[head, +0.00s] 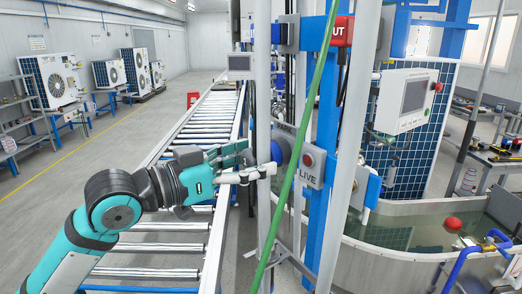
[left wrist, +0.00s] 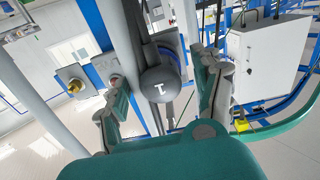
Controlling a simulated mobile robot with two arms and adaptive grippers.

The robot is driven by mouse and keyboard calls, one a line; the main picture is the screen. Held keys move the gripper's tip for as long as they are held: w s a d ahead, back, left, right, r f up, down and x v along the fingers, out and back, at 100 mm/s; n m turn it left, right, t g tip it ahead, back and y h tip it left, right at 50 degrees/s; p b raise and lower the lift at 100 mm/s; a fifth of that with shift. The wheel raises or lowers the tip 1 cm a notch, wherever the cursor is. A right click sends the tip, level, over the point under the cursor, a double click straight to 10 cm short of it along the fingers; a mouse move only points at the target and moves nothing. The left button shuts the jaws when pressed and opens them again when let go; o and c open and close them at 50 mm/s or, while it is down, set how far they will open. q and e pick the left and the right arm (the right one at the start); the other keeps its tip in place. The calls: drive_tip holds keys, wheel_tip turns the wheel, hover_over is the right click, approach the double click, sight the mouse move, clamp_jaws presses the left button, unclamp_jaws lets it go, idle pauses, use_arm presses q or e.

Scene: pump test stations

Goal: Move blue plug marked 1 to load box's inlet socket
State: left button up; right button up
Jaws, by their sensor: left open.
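My left gripper (head: 259,158) reaches in from the left, above the roller conveyor, to the posts at the middle. It is open. In the left wrist view its fingers (left wrist: 160,72) stand on either side of a dark, round-faced plug (left wrist: 160,86) with a pale mark that looks like a 1. A gap shows on each side of it. A blue round part (head: 279,152), likely this plug, shows just beyond the fingertips, partly behind a grey post. Beside it is a grey box marked LIVE (head: 311,169) with a dark red lens. I cannot identify the load box's inlet socket. My right gripper is not in view.
A green hose (head: 303,145) and grey posts (head: 351,130) cross close to the gripper. The roller conveyor (head: 208,120) runs below my arm. A water tank (head: 400,240) stands at right. A yellow-centred fitting (left wrist: 73,87) shows in the wrist view.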

use_arm(q)
drive_tip(key=shift+p+x, duration=0.35)
drive_tip(key=shift+x, duration=0.9)
drive_tip(key=shift+p, duration=0.45)
drive_tip(key=shift+c, duration=0.4)
clamp_jaws()
drive_tip(key=shift+r, duration=0.1)
drive_tip(key=shift+a, duration=0.2)
